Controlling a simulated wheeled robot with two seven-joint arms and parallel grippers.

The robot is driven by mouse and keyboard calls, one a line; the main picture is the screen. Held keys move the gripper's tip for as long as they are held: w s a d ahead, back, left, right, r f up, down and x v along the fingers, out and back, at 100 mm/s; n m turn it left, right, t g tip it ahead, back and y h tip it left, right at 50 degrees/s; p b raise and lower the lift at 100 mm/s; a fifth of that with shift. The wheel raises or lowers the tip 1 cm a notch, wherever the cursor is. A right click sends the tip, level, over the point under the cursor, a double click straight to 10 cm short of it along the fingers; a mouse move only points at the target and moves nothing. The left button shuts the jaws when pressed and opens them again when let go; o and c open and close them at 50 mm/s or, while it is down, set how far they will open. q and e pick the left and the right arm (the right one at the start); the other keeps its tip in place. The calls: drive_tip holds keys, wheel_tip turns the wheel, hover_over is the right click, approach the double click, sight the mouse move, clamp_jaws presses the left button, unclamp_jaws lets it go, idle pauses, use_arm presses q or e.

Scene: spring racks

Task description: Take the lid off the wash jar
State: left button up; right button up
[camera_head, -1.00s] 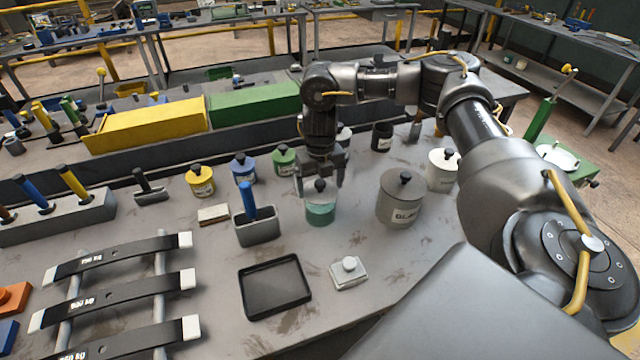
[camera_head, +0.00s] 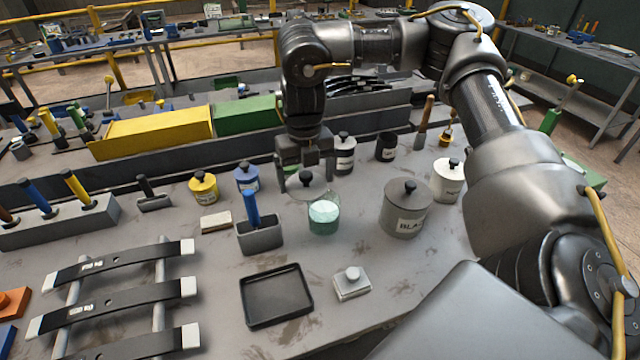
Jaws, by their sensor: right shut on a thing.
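The wash jar (camera_head: 324,220) is a clear glass jar with pale green liquid, standing upright on the bench. Its top is uncovered and the liquid surface shows. My right gripper (camera_head: 306,179) points down above and slightly behind-left of the jar. It is shut on the jar lid (camera_head: 308,190), a greyish disc with a black knob. The lid is up off the jar, to its upper left in the picture; the exact gap is hard to judge. My left gripper is not in view.
A big grey lidded jar (camera_head: 405,214) stands right of the wash jar. A grey holder (camera_head: 260,238) with a blue handle stands left. A black tray (camera_head: 275,296) and a small knobbed block (camera_head: 351,287) lie in front. Yellow (camera_head: 203,188) and blue (camera_head: 247,180) jars stand behind-left.

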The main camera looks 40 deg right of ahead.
drive_tip(key=s+a+n+b, duration=0.1)
drive_tip(key=s+a+n, duration=0.1)
drive_tip(key=a+n, duration=0.95)
drive_tip(key=s+a+f+n, duration=0.4)
drive_tip(key=a+n, duration=0.3)
drive_tip(key=n, duration=0.7)
drive_tip(key=s+a+f+n, duration=0.4)
drive_tip(key=a+n, duration=0.3)
drive_tip(key=n, duration=0.7)
drive_tip(key=shift+s, duration=0.2)
